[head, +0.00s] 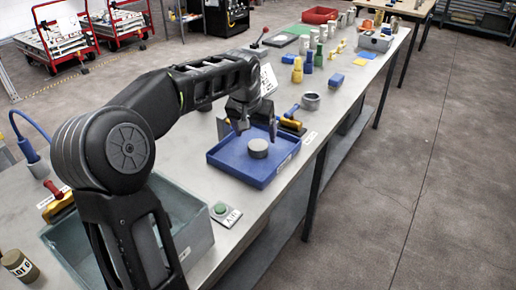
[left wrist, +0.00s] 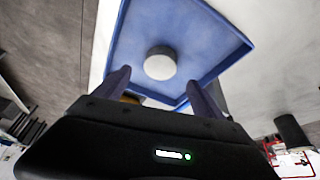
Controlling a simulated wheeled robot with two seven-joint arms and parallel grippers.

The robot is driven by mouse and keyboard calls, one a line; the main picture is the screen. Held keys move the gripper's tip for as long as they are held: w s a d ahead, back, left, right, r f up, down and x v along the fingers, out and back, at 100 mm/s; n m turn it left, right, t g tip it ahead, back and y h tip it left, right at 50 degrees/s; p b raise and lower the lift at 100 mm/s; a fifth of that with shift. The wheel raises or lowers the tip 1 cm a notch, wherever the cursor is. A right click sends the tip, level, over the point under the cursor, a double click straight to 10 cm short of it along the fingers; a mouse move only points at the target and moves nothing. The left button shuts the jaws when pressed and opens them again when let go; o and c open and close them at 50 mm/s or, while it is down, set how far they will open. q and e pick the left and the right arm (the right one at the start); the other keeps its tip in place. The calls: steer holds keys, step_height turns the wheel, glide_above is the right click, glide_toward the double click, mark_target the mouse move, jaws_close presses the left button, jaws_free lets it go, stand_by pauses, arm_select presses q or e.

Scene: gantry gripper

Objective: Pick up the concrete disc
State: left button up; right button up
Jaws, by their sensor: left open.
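The concrete disc (head: 258,148) is a small grey cylinder standing in a shallow blue tray (head: 236,168) on the long workbench. My left gripper (head: 256,132) is open and points down above the tray, close to the disc and a little above and behind it in the head view. In the left wrist view the disc (left wrist: 160,64) lies beyond the two fingertips of my left gripper (left wrist: 160,82), roughly centred between them, with nothing held. The tray (left wrist: 205,30) surrounds it there. My right gripper is not in view.
A larger grey-green bin (head: 195,232) stands at the near left, with a green button on a plate (head: 222,210) beside it. Several bottles and blocks stand farther along the bench.

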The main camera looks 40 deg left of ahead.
mark_target(258, 144)
arm_select(q)
steer(key=p+x, duration=0.1)
steer(key=x, duration=0.4)
steer(key=shift+s+d+f, duration=0.1)
steer(key=shift+c, duration=0.3)
stand_by(0.4)
steer(key=c, duration=1.6)
step_height(258, 144, up, 10)
steer(key=shift+r, duration=0.1)
